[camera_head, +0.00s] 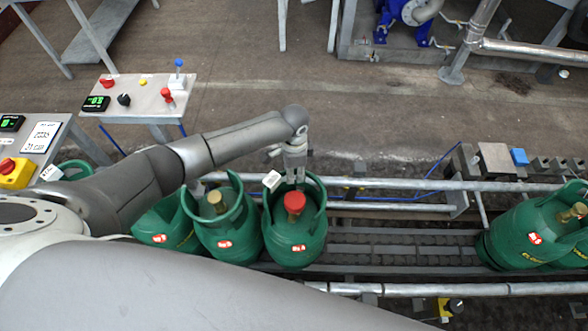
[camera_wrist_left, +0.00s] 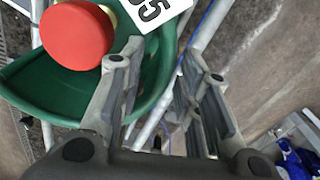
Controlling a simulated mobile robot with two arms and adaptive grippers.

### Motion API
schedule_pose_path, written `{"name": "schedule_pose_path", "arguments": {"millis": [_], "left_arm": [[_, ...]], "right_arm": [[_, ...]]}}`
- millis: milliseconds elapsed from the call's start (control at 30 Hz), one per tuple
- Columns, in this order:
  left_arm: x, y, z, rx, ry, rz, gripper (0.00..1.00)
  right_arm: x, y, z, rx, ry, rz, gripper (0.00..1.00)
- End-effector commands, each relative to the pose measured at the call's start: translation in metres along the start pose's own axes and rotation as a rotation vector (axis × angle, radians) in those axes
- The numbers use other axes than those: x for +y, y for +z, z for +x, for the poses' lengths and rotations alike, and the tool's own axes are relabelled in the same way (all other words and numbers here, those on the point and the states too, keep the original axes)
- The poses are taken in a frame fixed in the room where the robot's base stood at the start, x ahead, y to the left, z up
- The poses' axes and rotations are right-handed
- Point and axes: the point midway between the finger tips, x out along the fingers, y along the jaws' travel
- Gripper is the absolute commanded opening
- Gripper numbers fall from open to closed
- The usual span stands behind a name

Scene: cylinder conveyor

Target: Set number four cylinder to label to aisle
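Green gas cylinders stand in a row on the conveyor. The cylinder with a red cap (camera_head: 295,245) is at the right end of the near group. A brass-valved green cylinder (camera_head: 228,240) and another green cylinder (camera_head: 165,230) stand to its left. Numbers on their small red-and-white labels are too small to read. My left gripper (camera_head: 293,175) is at the far rim of the red-capped cylinder's collar. In the wrist view its fingers (camera_wrist_left: 165,60) are spread, with the green collar (camera_wrist_left: 155,85) edge near or between them. A white tag (camera_wrist_left: 152,10) shows "35". My right gripper is out of view.
More green cylinders (camera_head: 530,238) stand at the right, with bare conveyor (camera_head: 400,245) between. Metal rails (camera_head: 400,187) run along both sides. A control table (camera_head: 140,95) with red knobs and a yellow-button panel (camera_head: 15,172) are at the left. Blue pump machinery (camera_head: 395,15) is at the back.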

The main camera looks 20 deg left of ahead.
Motion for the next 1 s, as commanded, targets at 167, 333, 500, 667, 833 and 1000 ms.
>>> {"name": "schedule_pose_path", "arguments": {"millis": [167,333,500,667,833,1000], "left_arm": [[0.0,0.0,0.005,0.0,-0.001,0.0,0.32],[0.0,0.0,0.006,0.0,-0.001,0.0,0.32],[0.0,0.0,0.005,0.0,-0.001,0.0,0.15],[0.0,0.0,0.005,0.0,-0.001,0.0,0.0],[-0.001,0.0,0.005,0.001,-0.002,-0.001,0.0],[-0.002,0.0,0.005,0.001,-0.002,-0.001,0.0]], "right_arm": [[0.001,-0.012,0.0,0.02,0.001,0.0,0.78],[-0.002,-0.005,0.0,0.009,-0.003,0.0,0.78],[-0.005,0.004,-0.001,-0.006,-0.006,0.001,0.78],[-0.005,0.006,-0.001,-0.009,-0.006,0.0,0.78],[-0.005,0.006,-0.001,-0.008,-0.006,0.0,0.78],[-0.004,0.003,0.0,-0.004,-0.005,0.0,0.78]]}}
